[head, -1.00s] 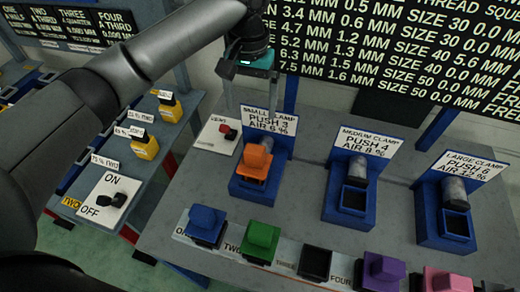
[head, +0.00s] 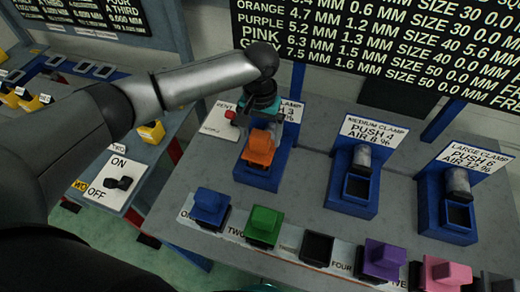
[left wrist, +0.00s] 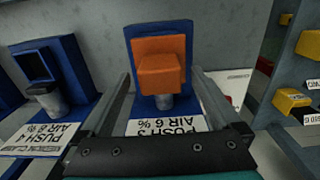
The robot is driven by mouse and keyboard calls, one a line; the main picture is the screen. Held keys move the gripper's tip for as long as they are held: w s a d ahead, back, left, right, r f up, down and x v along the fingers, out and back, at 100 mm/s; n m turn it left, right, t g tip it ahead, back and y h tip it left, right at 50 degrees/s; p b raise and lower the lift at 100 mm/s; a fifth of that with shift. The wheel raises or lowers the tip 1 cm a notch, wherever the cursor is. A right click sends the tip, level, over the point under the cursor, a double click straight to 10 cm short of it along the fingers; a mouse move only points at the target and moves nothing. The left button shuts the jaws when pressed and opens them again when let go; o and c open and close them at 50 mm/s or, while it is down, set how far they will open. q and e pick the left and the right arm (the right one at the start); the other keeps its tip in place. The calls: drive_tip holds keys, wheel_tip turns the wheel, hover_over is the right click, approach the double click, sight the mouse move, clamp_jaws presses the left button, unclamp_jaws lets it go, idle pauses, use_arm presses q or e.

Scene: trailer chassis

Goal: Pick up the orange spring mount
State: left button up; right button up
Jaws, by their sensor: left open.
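The orange spring mount (head: 259,147) sits in the blue small clamp stand (head: 247,176) on the grey bench. It also shows in the left wrist view (left wrist: 159,68), upper middle, in front of the blue stand (left wrist: 131,39). My left gripper (head: 262,118) is just behind and above the mount in the head view. In the left wrist view my left gripper (left wrist: 161,74) is open, its two fingers spread to either side of the mount. I cannot tell whether they touch it.
Blue medium (head: 350,200) and large (head: 446,222) clamp stands are to the right. Along the front edge are a blue mount (head: 211,206), a green mount (head: 264,224), an empty black holder (head: 317,247), a purple mount (head: 383,258) and a pink mount (head: 445,273). A red switch (head: 230,115) is left of the gripper.

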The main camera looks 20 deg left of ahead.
use_arm(q)
drive_tip(key=shift+f, duration=0.65)
clamp_jaws()
idle(0.4)
drive_tip(key=shift+r, duration=0.1)
